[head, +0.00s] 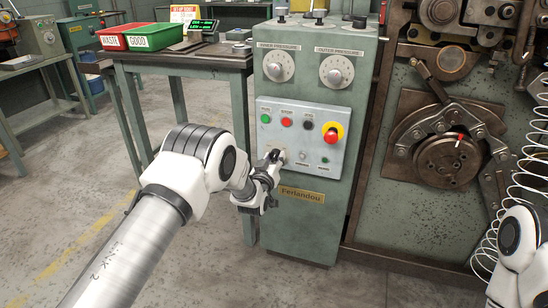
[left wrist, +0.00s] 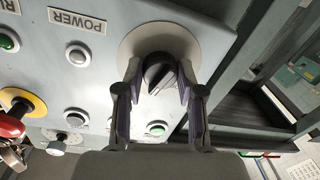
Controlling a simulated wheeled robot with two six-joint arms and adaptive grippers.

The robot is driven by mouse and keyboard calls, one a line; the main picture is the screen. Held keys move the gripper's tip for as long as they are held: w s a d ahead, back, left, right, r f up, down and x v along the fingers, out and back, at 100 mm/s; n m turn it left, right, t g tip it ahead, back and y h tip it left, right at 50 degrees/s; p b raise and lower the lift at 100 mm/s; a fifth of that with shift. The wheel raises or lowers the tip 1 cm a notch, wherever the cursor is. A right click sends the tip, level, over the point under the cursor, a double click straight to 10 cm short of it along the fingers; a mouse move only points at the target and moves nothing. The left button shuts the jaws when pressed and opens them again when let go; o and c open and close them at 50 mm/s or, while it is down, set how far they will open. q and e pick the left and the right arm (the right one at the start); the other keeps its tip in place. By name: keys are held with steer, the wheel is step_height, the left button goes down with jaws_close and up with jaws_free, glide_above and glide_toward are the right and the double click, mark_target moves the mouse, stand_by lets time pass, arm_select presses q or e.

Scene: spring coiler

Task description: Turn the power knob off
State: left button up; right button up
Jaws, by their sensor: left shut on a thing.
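The power knob (left wrist: 158,72) is a dark round knob with a raised grip, on a pale round plate beside the POWER label (left wrist: 77,20), which appears upside down in the left wrist view. My left gripper (left wrist: 158,85) has a finger on each side of the knob and is shut on it. In the head view my left gripper (head: 274,163) is at the lower left of the light grey control panel (head: 318,112) and mostly hides the knob. Which setting the knob points to is not clear. My right arm shows at the lower right, its gripper out of frame.
A red emergency stop (head: 332,135) on a yellow base and several buttons sit on the same panel. Two pressure dials (head: 337,71) are above. A table (head: 185,62) with red and green bins stands left; a machine with a wire coil (head: 510,190) is right.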

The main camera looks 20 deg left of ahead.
arm_select(q)
steer(key=n+p, duration=0.1)
steer(key=n, duration=0.5)
steer(key=shift+r, duration=0.15)
steer(key=n+h+p, duration=0.1)
steer(key=n, duration=0.5)
stand_by(0.5)
steer(key=o, duration=1.1)
steer(key=shift+o, duration=0.2)
steer(key=s, duration=1.2)
steer(key=shift+a+r, duration=0.25)
steer(key=shift+r, duration=0.1)
